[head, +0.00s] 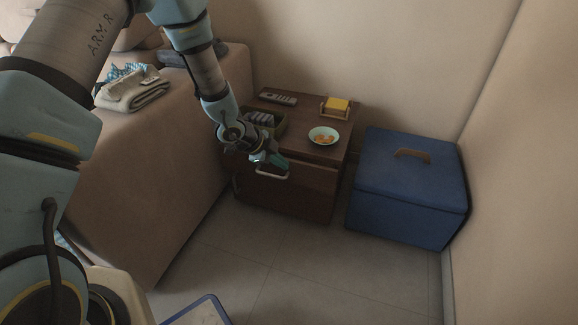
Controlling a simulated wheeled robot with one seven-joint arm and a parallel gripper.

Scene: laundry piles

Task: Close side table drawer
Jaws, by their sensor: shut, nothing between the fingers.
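The dark brown side table (300,121) stands against the back wall beside the sofa. Its drawer front (305,187) faces me and has a pale bar handle (271,176). I cannot tell from this view whether the drawer stands slightly out or is flush. My gripper (277,163) is shut and empty, just above the handle at the drawer's upper edge. I cannot tell whether it touches the front. My gripper and wrist hide part of the drawer's upper left.
The sofa (170,165) is left, a blue lidded box (405,215) right.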

